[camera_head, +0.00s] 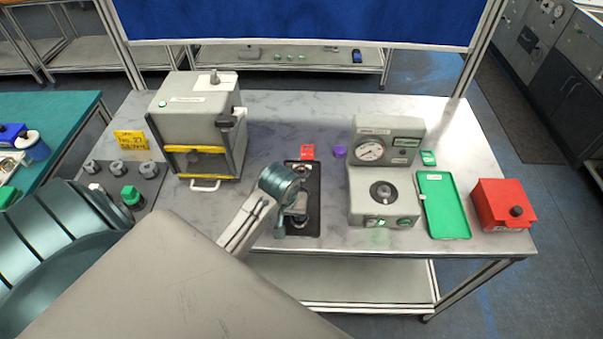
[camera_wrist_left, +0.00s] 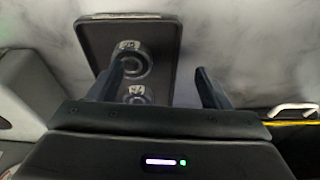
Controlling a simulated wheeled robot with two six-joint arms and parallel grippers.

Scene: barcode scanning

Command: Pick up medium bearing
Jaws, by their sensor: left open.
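A black tray (camera_head: 309,232) on the bench holds metal ring bearings. A bearing (camera_head: 300,223) shows near the tray's front end and another (camera_head: 302,172) toward its back. In the left wrist view two bearings lie in the tray (camera_wrist_left: 165,28): one in plain sight (camera_wrist_left: 134,62), the other (camera_wrist_left: 137,95) partly hidden by my gripper body. I cannot tell which is the medium one. My left gripper (camera_head: 294,218) is over the tray, and in the wrist view (camera_wrist_left: 162,82) its fingers are open with nothing held. One finger overlaps the nearest bearing's edge. My right gripper is out of view.
A grey press machine (camera_head: 195,115) stands left of the tray, a grey gauge station (camera_head: 384,175) to its right. Farther right are a green tray (camera_head: 443,205) and a red box (camera_head: 503,205). Bare bench shows left of the tray.

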